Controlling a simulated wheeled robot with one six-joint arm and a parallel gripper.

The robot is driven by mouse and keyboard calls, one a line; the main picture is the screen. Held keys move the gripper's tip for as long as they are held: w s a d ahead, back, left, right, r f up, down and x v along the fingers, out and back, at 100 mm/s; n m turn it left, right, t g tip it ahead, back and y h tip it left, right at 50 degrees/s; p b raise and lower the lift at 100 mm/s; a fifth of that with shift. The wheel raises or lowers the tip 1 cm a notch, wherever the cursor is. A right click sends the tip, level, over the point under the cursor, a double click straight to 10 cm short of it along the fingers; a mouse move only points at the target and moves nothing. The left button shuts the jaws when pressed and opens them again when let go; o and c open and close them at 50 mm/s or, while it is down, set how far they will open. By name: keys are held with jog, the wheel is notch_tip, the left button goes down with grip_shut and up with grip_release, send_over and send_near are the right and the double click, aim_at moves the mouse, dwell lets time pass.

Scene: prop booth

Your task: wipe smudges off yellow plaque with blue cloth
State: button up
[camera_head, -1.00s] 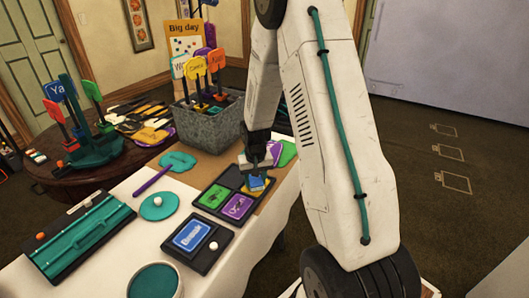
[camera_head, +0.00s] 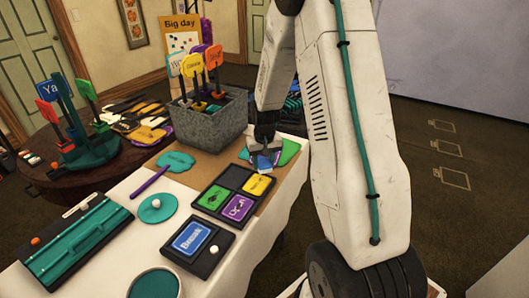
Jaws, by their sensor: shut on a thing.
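The yellow plaque (camera_head: 258,185) lies in the right far compartment of a black tray (camera_head: 222,215), with dark marks on its face. I cannot tell whether these are lettering or smudges. My gripper (camera_head: 264,151) is shut on the blue cloth (camera_head: 262,164), just beyond the yellow plaque. The cloth seems to hang near the tray's far edge, apart from the plaque; whether it touches the tray, I cannot tell. A green plaque (camera_head: 213,198) and a purple plaque (camera_head: 238,208) fill the near compartments. The left far compartment looks empty.
A blue plaque (camera_head: 190,238) sits on a black stand closer to me. A grey bin (camera_head: 212,117) of paddle signs stands behind the tray. Teal items, a round lid (camera_head: 157,208) and a long case (camera_head: 78,240), lie to the left on the white table.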

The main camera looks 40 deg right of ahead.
jog(key=shift+r, duration=2.05)
jog(key=shift+f, duration=0.1)
